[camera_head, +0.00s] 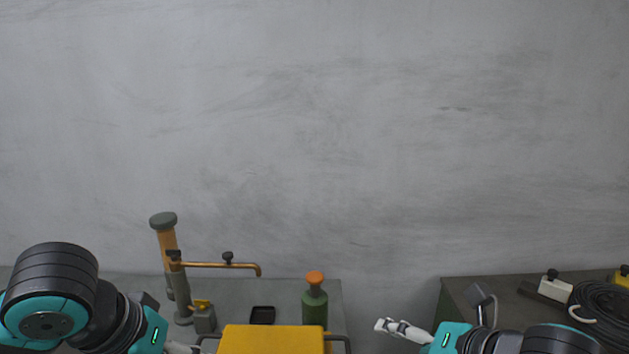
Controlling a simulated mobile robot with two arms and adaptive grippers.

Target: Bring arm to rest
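My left arm comes in at the lower left. Only a pale bit of its gripper (180,348) shows at the bottom edge, beside the yellow box; its fingers are cut off or hidden. My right arm comes in at the lower right and points left. Its pale gripper (382,325) is over the gap between the two work surfaces, apart from any object. Nothing shows in it, but its fingers are too small to tell open from shut.
A grey table (285,292) bears an orange column with a copper pipe (215,265), a black tray (262,315), a green bottle with orange top (314,304) and a yellow box (272,340). A dark bench (460,290) at right holds coiled cable (603,303). A grey wall stands behind.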

